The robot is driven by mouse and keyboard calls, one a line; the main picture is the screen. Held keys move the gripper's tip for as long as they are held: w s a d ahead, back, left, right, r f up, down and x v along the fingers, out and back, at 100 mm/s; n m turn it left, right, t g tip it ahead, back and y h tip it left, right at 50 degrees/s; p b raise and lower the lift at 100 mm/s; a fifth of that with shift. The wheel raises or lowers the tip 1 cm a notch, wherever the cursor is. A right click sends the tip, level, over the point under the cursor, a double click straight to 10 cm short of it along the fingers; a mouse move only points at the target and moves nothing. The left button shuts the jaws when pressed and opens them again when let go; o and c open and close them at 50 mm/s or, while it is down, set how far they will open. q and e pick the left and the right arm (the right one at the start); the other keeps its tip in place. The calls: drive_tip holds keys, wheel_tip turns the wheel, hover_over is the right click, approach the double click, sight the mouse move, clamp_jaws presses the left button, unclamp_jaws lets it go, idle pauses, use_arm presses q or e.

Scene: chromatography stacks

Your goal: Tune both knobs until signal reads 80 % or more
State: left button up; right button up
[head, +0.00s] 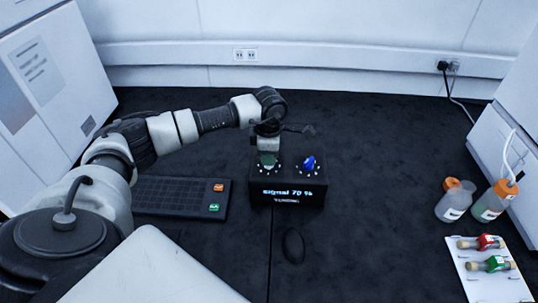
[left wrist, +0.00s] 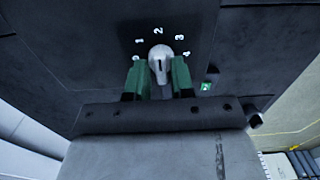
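A black box (head: 288,182) on the dark bench has a lit display reading "signal 70 %". A blue knob (head: 308,163) sits at the right of its top, with white marks around it. My left gripper (head: 268,160) reaches down over the left knob and mostly hides it there. White numerals 1 to 4 show around that knob. My right gripper is out of view.
A black keypad (head: 175,195) with orange and green keys lies left of the box. A dark rounded object (head: 293,246) lies in front. Bottles (head: 455,203) and a white tray (head: 490,284) with red- and green-marked vials stand at right. Bench between is clear.

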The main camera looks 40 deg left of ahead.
use_arm(q)
drive_tip(key=shift+o, duration=1.2)
wheel_tip(320, 180, up, 11)
drive_tip(key=b, duration=0.1)
drive_tip(key=shift+f, duration=0.2)
